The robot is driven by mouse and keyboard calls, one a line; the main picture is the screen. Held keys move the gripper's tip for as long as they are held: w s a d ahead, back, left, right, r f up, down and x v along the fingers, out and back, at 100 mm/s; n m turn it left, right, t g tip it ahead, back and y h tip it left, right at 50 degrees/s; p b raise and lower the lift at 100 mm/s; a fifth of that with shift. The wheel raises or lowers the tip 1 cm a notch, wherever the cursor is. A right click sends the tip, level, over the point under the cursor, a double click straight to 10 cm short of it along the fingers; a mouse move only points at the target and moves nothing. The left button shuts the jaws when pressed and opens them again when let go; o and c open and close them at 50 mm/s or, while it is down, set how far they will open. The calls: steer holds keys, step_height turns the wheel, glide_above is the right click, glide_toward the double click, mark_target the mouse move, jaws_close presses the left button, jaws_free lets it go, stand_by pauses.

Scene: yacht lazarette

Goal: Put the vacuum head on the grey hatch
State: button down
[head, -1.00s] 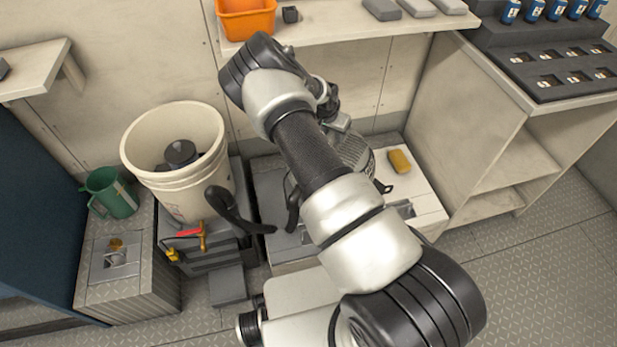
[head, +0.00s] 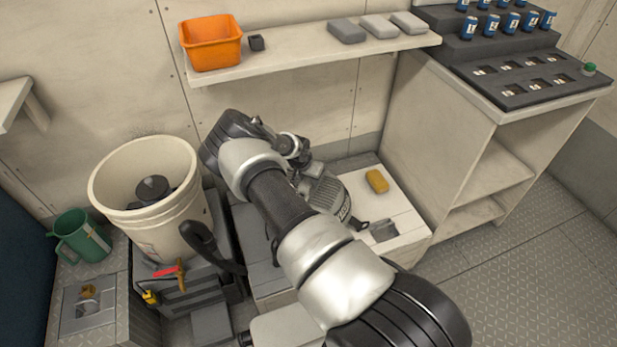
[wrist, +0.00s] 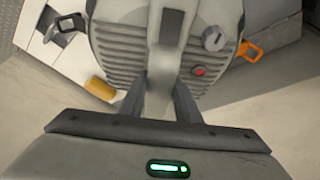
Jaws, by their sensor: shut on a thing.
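The vacuum head (head: 327,192) is a grey ribbed unit, partly hidden behind my arm in the head view. The wrist view shows its ribbed top (wrist: 125,55), a round knob and a red button. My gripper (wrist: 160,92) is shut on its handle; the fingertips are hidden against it. The grey hatch (head: 243,226) is the grey left part of the low locker top, partly covered by my arm. The vacuum head appears over the locker, near the border of the grey and white parts. I cannot tell whether it touches the surface.
A yellow sponge (head: 377,181) lies on the white hatch (head: 400,207) at right. A shelf (head: 300,62) runs above. Floor at right is clear.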

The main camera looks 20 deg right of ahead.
steer(key=shift+w+d+r, duration=0.1)
steer(key=shift+w+r, duration=0.05)
steer(key=c, duration=1.3)
jaws_free()
steer(key=shift+s+f, duration=0.2)
steer(key=shift+f, duration=0.05)
steer(key=shift+c, duration=0.2)
